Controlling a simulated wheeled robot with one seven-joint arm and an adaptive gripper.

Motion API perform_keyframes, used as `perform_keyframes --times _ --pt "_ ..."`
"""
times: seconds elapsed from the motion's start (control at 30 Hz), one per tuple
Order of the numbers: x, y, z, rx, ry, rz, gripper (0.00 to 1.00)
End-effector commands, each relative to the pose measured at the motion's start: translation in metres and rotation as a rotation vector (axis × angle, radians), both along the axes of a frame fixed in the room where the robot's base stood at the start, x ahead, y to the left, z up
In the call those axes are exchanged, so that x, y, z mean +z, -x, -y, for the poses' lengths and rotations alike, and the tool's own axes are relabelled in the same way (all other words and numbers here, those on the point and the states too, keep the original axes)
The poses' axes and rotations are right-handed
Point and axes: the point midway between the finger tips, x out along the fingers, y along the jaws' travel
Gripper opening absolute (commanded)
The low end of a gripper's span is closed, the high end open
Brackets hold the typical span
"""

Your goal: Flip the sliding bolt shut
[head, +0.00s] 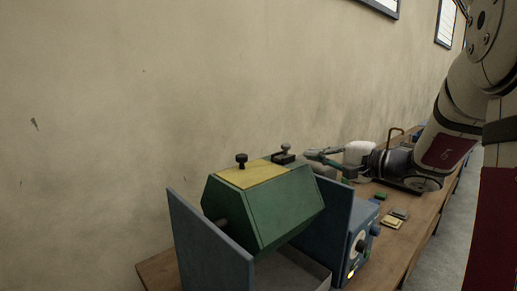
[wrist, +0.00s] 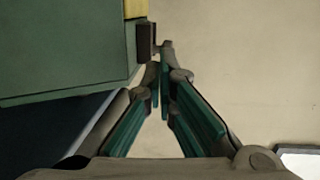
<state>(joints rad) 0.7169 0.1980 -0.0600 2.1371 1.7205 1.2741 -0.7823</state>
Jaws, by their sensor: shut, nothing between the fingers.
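A green many-sided drum (head: 265,210) with a yellow top panel (head: 252,174) sits between two blue-grey side plates (head: 205,240). A dark bracket with a grey knob (head: 284,153), which looks like the sliding bolt, is at the drum's upper right edge. In the wrist view the dark bracket (wrist: 146,40) and grey knob (wrist: 166,46) show at the drum's corner, just beyond the fingertips. My gripper (head: 312,154) is shut and empty, just right of the bolt. Its teal-padded fingers (wrist: 161,78) meet in the wrist view. I cannot tell whether they touch the knob.
A black knob (head: 241,160) stands up from the yellow panel. A blue box with a dial (head: 361,241) stands right of the drum. Several small blocks (head: 392,221) lie on the wooden table (head: 405,240). The plain wall (head: 130,110) rises close behind.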

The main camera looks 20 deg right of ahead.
Motion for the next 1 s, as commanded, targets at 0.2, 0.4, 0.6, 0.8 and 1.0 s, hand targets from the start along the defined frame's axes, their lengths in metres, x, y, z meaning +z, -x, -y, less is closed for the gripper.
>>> perform_keyframes --times 0.2,0.4,0.6,0.8,1.0 --pt "-0.004 -0.012 0.062 -0.145 -0.053 0.084 0.0" --pt "-0.004 -0.013 0.071 -0.167 -0.057 0.098 0.0" --pt "-0.004 -0.013 0.07 -0.165 -0.057 0.097 0.0" --pt "-0.003 -0.025 0.065 -0.162 -0.057 0.097 0.0" --pt "-0.003 -0.058 0.054 -0.161 -0.059 0.096 0.0"
